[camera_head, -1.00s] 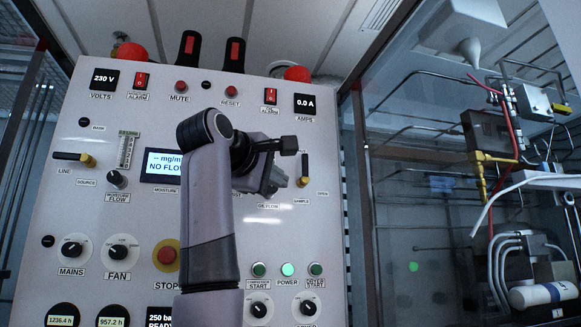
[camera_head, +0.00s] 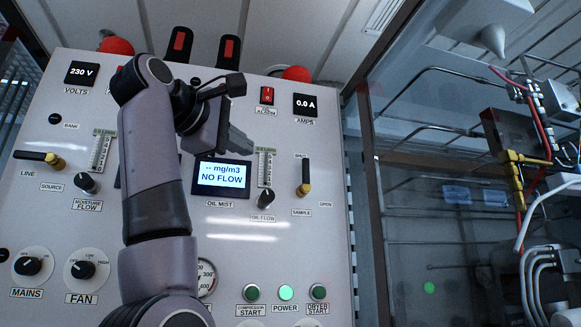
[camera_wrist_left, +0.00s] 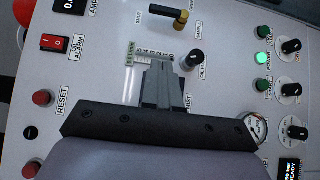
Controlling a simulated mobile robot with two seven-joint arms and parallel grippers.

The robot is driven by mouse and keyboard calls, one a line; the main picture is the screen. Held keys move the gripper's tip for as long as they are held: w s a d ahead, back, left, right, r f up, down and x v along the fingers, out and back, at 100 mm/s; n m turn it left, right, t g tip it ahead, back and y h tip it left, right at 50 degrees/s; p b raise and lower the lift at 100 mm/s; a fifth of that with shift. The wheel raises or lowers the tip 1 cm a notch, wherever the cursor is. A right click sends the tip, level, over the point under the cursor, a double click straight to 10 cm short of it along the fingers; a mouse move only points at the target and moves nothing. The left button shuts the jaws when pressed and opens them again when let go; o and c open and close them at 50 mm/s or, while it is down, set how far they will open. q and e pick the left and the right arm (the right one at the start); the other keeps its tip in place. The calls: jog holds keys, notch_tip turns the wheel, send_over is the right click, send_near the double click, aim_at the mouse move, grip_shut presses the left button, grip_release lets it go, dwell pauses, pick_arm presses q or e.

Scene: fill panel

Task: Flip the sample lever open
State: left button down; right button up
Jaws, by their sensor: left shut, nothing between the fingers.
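The sample lever (camera_head: 304,180) is at the right of the panel, with a black handle and a brass base. Its handle points up towards the SHUT label; the OPEN label is to its lower right. It also shows at the top of the left wrist view (camera_wrist_left: 170,13). My left gripper (camera_head: 242,146) is up and left of the lever, in front of the panel by the oil mist display, clear of the lever. Its fingers (camera_wrist_left: 162,66) are together and empty in the left wrist view. My right gripper is out of view.
The oil flow knob (camera_head: 266,198) sits between the oil mist display (camera_head: 221,178) and the lever. A line lever (camera_head: 40,157) is at the far left. A glass-fronted cabinet with pipes stands right of the panel. The panel face around the sample lever is clear.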

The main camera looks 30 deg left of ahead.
pick_arm(q)
jog(key=p, duration=0.4)
send_near(306, 175)
jog(key=w+a, duration=0.1)
jog(key=w+a+r, duration=0.1)
jog(key=a, duration=0.1)
jog(key=w+a, duration=0.1)
jog(key=shift+a+r, duration=0.35)
jog(key=shift+a, duration=0.05)
jog(key=w+d, duration=0.1)
jog(key=w+d+p, duration=0.1)
jog(key=w, duration=0.1)
jog(key=shift+w+d+f, duration=0.2)
jog(key=shift+d, duration=0.1)
